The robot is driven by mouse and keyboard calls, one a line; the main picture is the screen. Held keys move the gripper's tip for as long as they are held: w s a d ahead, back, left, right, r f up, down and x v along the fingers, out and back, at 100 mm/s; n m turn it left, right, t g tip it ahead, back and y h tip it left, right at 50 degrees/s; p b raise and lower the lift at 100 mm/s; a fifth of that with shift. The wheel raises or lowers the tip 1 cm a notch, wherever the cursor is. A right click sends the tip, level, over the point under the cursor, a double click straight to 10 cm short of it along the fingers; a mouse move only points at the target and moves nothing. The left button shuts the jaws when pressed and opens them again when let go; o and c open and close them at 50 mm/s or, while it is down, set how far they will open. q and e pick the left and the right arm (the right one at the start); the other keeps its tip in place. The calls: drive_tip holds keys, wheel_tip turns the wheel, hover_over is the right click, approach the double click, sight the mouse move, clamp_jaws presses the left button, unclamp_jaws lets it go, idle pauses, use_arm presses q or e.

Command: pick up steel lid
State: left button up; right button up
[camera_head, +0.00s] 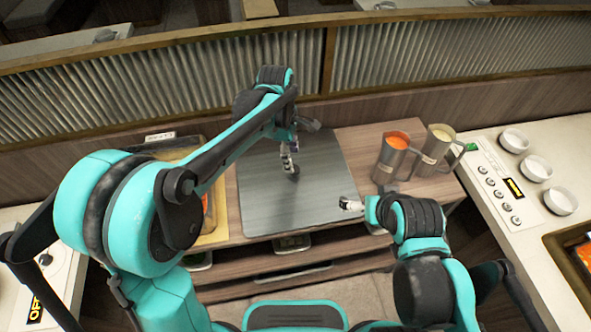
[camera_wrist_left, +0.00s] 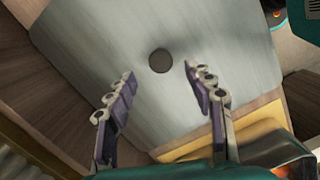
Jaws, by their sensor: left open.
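The steel lid is a flat grey square sheet (camera_head: 268,208) in the middle of the counter, with a small dark round knob near its centre. It also fills much of the left wrist view (camera_wrist_left: 95,50), where the knob (camera_wrist_left: 159,61) lies just beyond and between the fingertips. My left gripper (camera_head: 290,163) is over the lid near the knob, fingers pointing down. In the left wrist view its fingers (camera_wrist_left: 160,85) are apart with nothing between them. My right gripper (camera_head: 350,204) is at the lid's right front edge; its finger gap is too small to make out.
Two metal jugs, one with orange sauce (camera_head: 391,158) and one with pale sauce (camera_head: 435,150), stand right of the lid. A yellow-rimmed tray (camera_head: 216,232) lies left, partly behind my left arm. White bowls (camera_head: 560,200) sit on the right counter. A corrugated partition (camera_head: 200,85) runs behind.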

use_arm(q)
wheel_tip(320, 180, down, 2)
drive_tip(key=shift+s+b, duration=0.1)
drive_tip(key=shift+b, duration=0.2)
drive_tip(key=f+b, duration=0.1)
drive_tip(key=f, duration=0.1)
drive_tip(key=d+f+b, duration=0.1)
drive_tip(key=f, duration=0.1)
drive_tip(key=shift+f, duration=0.4)
drive_tip(key=shift+s+a+r, duration=0.1)
drive_tip(key=shift+c, duration=0.3)
clamp_jaws()
